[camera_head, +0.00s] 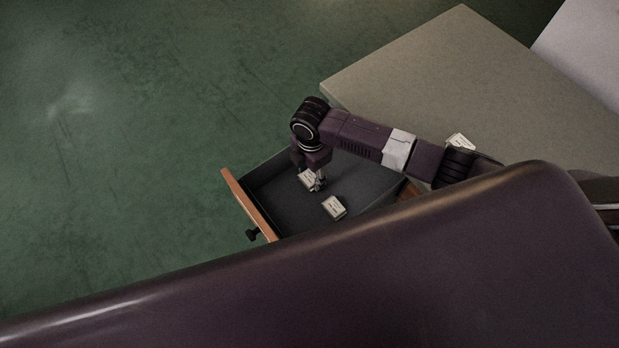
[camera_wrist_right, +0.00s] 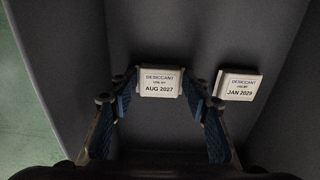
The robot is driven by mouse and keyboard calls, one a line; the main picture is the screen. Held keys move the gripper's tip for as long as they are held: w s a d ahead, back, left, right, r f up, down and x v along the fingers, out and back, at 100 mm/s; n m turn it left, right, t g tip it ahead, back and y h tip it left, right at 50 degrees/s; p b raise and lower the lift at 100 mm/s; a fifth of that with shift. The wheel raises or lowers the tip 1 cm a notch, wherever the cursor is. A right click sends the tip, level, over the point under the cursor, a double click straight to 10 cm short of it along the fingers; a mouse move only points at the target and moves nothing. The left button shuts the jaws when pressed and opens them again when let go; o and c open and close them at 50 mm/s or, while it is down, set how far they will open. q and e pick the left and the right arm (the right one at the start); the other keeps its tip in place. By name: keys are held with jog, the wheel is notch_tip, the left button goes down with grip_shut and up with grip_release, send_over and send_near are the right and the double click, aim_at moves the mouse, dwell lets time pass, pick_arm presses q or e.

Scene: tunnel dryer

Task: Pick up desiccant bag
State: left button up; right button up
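My right gripper (camera_head: 318,184) points down into the open drawer (camera_head: 262,187) in the head view. In the right wrist view, the fingers of this gripper (camera_wrist_right: 159,85) are spread apart, one on each side of a white desiccant bag marked AUG 2027 (camera_wrist_right: 160,82). I cannot tell whether they touch it. This bag also shows in the head view (camera_head: 305,177), partly behind the fingers. A second white desiccant bag marked JAN 2029 (camera_wrist_right: 238,84) lies to the right in the wrist view; in the head view a bag (camera_head: 334,207) lies nearer. My left gripper is not in view.
The drawer's dark walls and wooden front with a black knob (camera_head: 252,234) surround the gripper. A grey-beige tabletop (camera_head: 430,75) lies beyond my arm, with another small white labelled item (camera_head: 459,141) on it. Green floor (camera_head: 110,150) is clear at left.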

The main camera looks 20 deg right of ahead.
aim_at(311, 177)
jog(key=c, duration=0.6)
jog(key=shift+r, duration=0.1)
jog(key=shift+c, duration=0.2)
notch_tip(311, 177, up, 20)
jog(key=shift+p, duration=0.4)
